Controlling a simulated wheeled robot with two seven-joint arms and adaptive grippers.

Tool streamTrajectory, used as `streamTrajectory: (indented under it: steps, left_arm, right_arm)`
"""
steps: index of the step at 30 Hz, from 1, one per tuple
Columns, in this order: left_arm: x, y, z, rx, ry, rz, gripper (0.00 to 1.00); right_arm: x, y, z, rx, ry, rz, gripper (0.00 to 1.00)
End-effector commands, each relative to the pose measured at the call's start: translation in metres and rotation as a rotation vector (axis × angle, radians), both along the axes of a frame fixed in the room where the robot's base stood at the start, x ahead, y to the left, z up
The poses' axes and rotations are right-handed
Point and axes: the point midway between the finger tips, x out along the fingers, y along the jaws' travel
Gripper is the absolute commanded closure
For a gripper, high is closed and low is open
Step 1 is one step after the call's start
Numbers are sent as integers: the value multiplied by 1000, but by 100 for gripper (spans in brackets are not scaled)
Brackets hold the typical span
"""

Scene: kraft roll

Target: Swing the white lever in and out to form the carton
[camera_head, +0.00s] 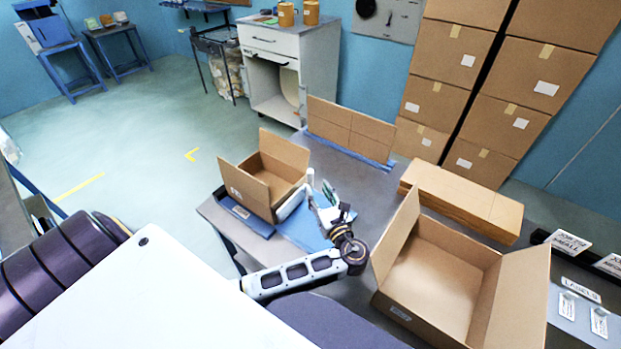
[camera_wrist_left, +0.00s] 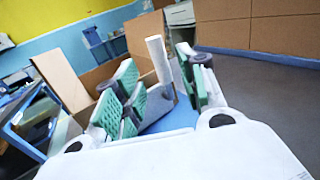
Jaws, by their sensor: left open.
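The small brown carton (camera_head: 252,187) stands with flaps up on the blue former (camera_head: 238,212) on the grey table. The white lever (camera_head: 310,178) stands upright at the carton's right side; in the left wrist view it is a tall white post (camera_wrist_left: 158,58) in front of the carton (camera_wrist_left: 96,75). My left gripper (camera_head: 324,194) is just right of the lever. Its green-padded fingers also show in the left wrist view (camera_wrist_left: 160,88), spread apart, with the lever appearing between them. I cannot tell whether a pad touches it. My right gripper is out of view.
A larger open carton (camera_head: 435,280) stands right of my left arm, with flat cardboard (camera_head: 462,200) stacked behind it. A cardboard panel (camera_head: 350,132) stands at the table's back. Label cards (camera_head: 582,290) lie at the far right. Bare table shows behind my gripper.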

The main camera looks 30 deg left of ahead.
Motion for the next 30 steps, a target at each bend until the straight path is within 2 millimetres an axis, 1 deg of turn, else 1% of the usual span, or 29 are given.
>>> streamTrajectory:
  steps: [5,9,19,24,30]
  left_arm:
    - [7,10,1,1,-2,1,59]
    - [16,22,1,2,-1,0,59]
    - [37,51,0,1,0,1,59]
    - [42,57,0,0,0,0,59]
    - [43,59,0,-1,1,0,59]
  right_arm:
    - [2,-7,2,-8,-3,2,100]
    - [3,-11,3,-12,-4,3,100]
    - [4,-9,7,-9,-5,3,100]
    - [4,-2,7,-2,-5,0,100]
    - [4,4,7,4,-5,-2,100]
